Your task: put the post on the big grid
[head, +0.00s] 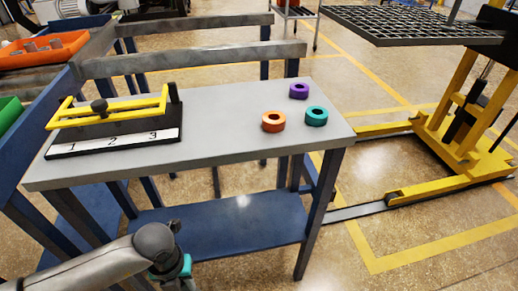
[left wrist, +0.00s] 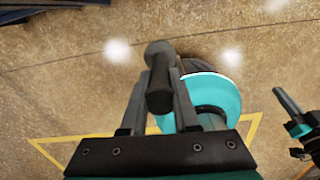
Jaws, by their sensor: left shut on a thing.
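My left gripper (left wrist: 157,108) is shut on a dark post (left wrist: 159,78) with a rounded end, which stands between its two fingers in the left wrist view. In the head view my left arm reaches in at the bottom, and the gripper (head: 180,272) is low in front of the table; its fingertips and the post cannot be made out there. The big grid (head: 398,24) is a black lattice at the top right, on a yellow lift, well apart from the gripper. A thin dark upright (head: 453,11) shows at the grid's far right part.
A grey table (head: 225,135) carries a black fixture (head: 112,140) marked 1, 2, 3 with a yellow frame, plus orange (head: 273,121), teal (head: 316,116) and purple (head: 299,90) rings. The yellow lift (head: 450,130) has low legs on the floor.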

